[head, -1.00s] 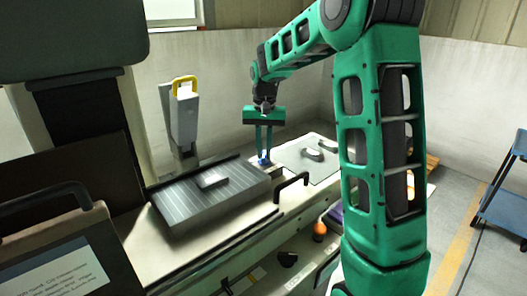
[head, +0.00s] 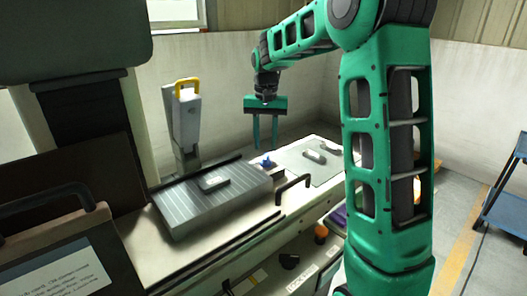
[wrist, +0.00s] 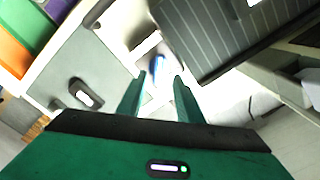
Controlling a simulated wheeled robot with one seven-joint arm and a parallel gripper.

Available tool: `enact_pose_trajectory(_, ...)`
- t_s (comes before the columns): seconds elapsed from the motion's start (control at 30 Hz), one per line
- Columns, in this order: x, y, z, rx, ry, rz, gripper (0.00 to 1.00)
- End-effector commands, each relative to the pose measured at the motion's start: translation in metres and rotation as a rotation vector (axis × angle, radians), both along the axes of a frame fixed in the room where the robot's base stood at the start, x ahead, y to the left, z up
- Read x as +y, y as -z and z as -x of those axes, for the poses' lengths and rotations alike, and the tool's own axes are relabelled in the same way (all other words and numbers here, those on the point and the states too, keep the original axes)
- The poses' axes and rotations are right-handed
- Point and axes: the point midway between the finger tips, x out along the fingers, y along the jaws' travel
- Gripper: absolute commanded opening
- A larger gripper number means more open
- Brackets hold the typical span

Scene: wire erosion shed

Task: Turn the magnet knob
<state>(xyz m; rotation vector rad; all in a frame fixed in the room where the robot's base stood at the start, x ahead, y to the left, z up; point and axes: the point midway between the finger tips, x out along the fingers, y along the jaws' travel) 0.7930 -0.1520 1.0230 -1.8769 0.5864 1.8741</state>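The grey, ribbed magnetic plate (head: 220,205) lies on the bench in the head view, with a small grey block (head: 213,183) on top. A small blue knob (head: 266,162) sits at the plate's far right end; I take it for the magnet knob. My gripper (head: 265,146) hangs just above the knob, fingers pointing down, apart and empty. In the wrist view the blue knob (wrist: 156,66) shows blurred beyond and between the open fingertips (wrist: 158,80). The plate also shows there at upper right (wrist: 210,35). The knob's exact angle is hard to tell.
A black bar handle (head: 292,188) rises at the bench's front edge, right of the plate. A blue cart (head: 508,205) is far right.

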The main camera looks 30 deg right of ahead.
Motion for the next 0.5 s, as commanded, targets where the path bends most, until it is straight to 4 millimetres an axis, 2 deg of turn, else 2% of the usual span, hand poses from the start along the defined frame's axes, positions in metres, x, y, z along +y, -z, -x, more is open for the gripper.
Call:
enact_pose_trajectory(0.03,0.000,-0.011,-0.001,-0.003,0.000,0.001,0.33)
enact_pose_trajectory(0.2,0.000,-0.041,-0.002,-0.003,-0.001,0.001,0.33)
enact_pose_trajectory(0.33,0.001,-0.057,-0.002,-0.003,-0.001,0.001,0.33)
enact_pose_trajectory(0.5,0.001,-0.067,-0.002,-0.002,-0.002,0.000,0.33)
